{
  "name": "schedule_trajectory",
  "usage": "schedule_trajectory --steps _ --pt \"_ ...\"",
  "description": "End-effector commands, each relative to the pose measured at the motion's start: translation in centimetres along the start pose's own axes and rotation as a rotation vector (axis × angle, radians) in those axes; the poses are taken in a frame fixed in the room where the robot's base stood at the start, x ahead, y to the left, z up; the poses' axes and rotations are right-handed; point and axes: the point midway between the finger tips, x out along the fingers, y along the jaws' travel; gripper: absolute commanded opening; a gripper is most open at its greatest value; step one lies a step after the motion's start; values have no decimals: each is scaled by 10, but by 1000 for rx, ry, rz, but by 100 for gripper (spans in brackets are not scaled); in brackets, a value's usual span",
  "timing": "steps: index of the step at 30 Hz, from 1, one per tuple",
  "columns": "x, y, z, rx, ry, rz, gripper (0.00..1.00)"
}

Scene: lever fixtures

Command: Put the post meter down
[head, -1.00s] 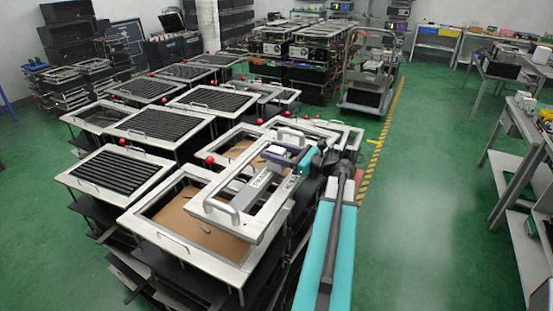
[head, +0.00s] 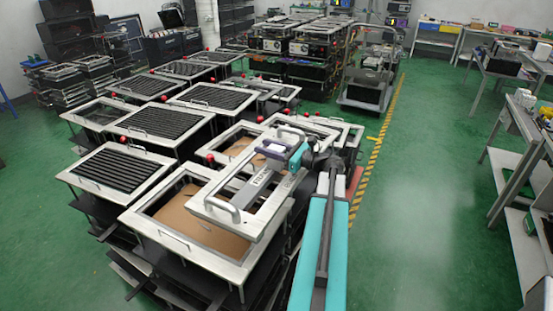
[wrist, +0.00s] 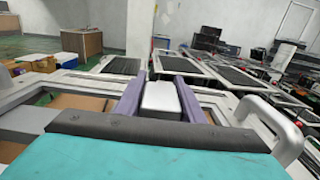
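The post meter appears as a small white block (wrist: 160,98) between the two purple fingers of my gripper (wrist: 160,85) in the wrist view. The fingers lie along both its sides and look closed on it. In the head view the white block (head: 276,147) and my gripper (head: 277,153) are over the far part of the raised metal frame of the nearest fixture (head: 213,218). Whether the block's underside touches that frame cannot be told, as my gripper and wrist hide part of it.
Several similar framed fixtures with black slats (head: 120,168) and red knobs (head: 210,157) stand close by at the left and behind. A trolley (head: 370,85) stands further back. The green floor (head: 420,200) at the right is clear, up to grey workbenches (head: 525,150).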

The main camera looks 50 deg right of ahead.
Motion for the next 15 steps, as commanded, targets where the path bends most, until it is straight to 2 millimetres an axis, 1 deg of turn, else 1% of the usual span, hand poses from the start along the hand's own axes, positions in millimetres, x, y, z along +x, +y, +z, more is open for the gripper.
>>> schedule_trajectory --steps 1,3,6,15 --pt "0 0 0 0 0 0 26" --pt "0 0 0 0 0 0 14" --pt "0 0 1 0 -1 0 0" --pt "0 0 2 -1 -1 0 0"
